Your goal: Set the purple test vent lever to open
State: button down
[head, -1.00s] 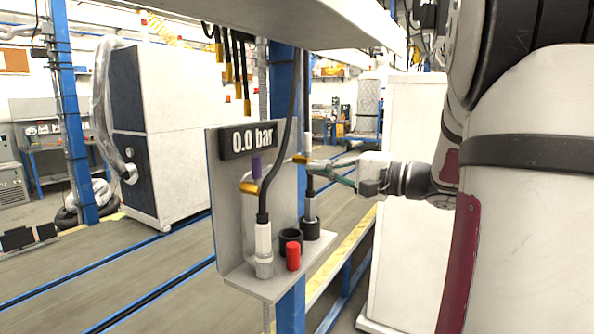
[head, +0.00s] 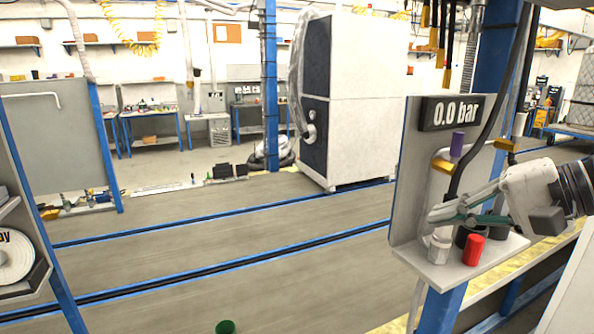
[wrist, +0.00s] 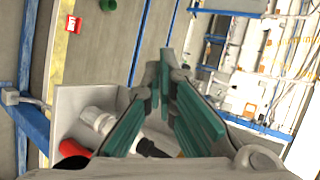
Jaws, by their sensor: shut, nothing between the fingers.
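The purple lever (head: 458,144) stands upright on the grey panel, just under the 0.0 bar display (head: 449,113). A yellow collar (head: 443,166) sits below and to its left in the head view. My gripper (head: 436,217) is shut and empty, with its green-padded fingers together. It reaches in from the right, across the front of the panel and low over the shelf, below the lever in the picture. In the wrist view my gripper (wrist: 160,72) covers the middle. I cannot make out the purple lever there.
The shelf (head: 440,272) holds a white connector (head: 438,246), also in the wrist view (wrist: 97,120), and a red cap (head: 473,250). A black hose (head: 485,125) hangs in front of the panel. The floor left of the station is open, with a green object (head: 225,327) in front.

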jog(key=s+a+f+n+g+h, duration=0.1)
jog(key=s+a+f+n+h, duration=0.1)
jog(key=s, duration=0.4)
jog(key=s+a+f+n+g+h, duration=0.1)
jog(key=s+a+f+n+h, duration=0.2)
jog(key=s+n+h, duration=0.3)
jog(key=shift+s+a+f+g+h, duration=0.35)
jog(key=shift+s+f, duration=0.1)
jog(key=shift+f, duration=0.2)
